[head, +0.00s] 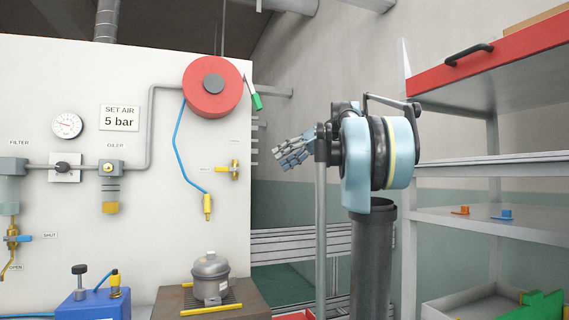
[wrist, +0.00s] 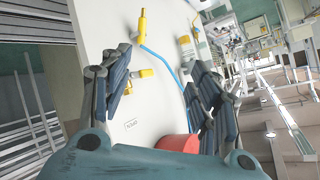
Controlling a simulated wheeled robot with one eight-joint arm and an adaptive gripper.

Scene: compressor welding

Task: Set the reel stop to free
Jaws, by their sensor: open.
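The red hose reel (head: 212,87) is mounted high on the white panel near its right edge. A green-ended lever (head: 256,101), which looks like the reel stop, hangs at a slant just right of the reel. My gripper (head: 286,158) is open and empty, below and to the right of the lever, apart from it. In the wrist view my open gripper (wrist: 163,72) has its fingers spread with the panel behind. Part of the red reel (wrist: 178,144) shows there at the bottom, partly hidden by the gripper body. I cannot make out the lever in the wrist view.
A yellow valve (head: 234,170) sits on the panel below the reel. A blue hose (head: 177,140) hangs down to a yellow coupling (head: 207,207). A grey compressor (head: 210,277) stands below. A shelf rack (head: 470,160) stands right of my arm.

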